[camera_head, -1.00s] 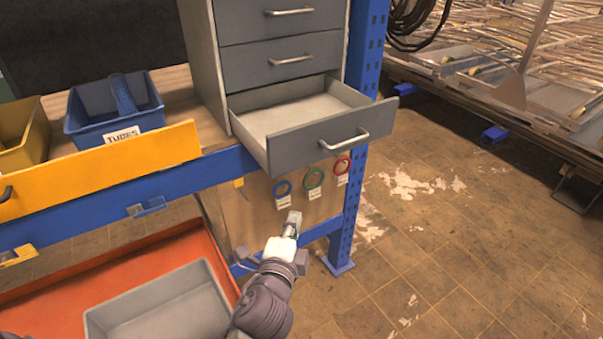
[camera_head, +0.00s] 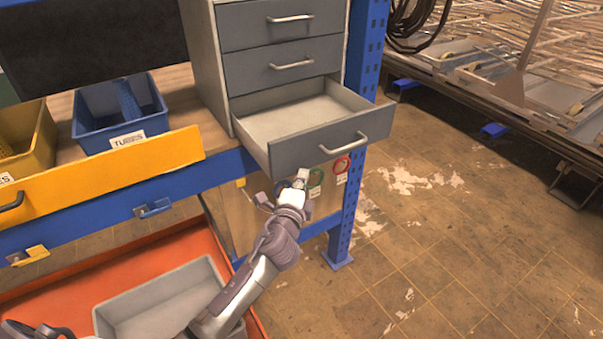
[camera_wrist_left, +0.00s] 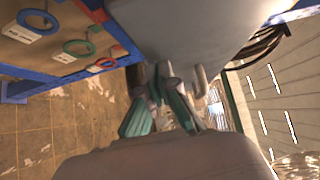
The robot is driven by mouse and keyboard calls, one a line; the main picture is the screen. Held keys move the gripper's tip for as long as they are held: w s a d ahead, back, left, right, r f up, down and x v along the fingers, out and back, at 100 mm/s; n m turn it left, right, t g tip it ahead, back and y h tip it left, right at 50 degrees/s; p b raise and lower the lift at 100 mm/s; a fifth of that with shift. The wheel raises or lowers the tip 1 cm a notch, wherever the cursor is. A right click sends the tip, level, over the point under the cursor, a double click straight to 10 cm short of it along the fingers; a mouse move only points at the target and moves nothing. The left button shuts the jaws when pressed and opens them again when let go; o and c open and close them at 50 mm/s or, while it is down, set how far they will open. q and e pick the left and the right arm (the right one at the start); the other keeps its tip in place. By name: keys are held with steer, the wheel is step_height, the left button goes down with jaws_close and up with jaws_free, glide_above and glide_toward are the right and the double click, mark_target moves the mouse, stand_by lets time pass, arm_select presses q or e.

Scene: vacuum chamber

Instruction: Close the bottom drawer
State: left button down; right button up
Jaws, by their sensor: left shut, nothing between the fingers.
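The bottom drawer (camera_head: 331,138) of the grey cabinet is pulled out and empty, with a pale curved handle (camera_head: 343,143) on its front. My left gripper (camera_head: 302,178) is shut and empty, just below and in front of the left part of the drawer front. In the left wrist view the gripper (camera_wrist_left: 163,75) points at a large grey surface (camera_wrist_left: 190,35), which looks like the drawer front; I cannot tell whether it touches. A light curved piece beside the fingers there may be the handle. My right gripper is not in view.
Two upper drawers (camera_head: 283,65) are shut. A blue bin (camera_head: 122,139) and a yellow bin (camera_head: 40,150) stand left on the bench. A blue post (camera_head: 352,205) stands right of the cabinet. A grey tray (camera_head: 160,300) lies below left. Floor is free at right.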

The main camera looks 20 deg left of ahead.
mark_target(263, 136)
arm_select(q)
steer(key=shift+w, duration=0.15)
steer(key=w+a, duration=0.3)
steer(key=a, duration=0.1)
steer(key=w+a+b, duration=0.1)
steer(key=w+a, duration=0.2)
steer(key=a, duration=0.1)
steer(key=w+a+b, duration=0.1)
steer(key=w+a, duration=0.2)
steer(key=a, duration=0.1)
steer(key=shift+w+a, duration=0.25)
steer(key=shift+a, duration=0.05)
steer(key=w+a, duration=0.1)
steer(key=a, duration=0.1)
steer(key=w+a+b, duration=0.1)
steer(key=w+a, duration=0.1)
steer(key=shift+w, duration=0.1)
steer(key=shift+w+a, duration=0.45)
steer(key=shift+a, duration=0.1)
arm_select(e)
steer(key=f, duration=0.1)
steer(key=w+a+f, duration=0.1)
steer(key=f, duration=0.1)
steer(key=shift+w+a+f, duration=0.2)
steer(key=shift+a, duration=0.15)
arm_select(q)
steer(key=shift+d, duration=0.1)
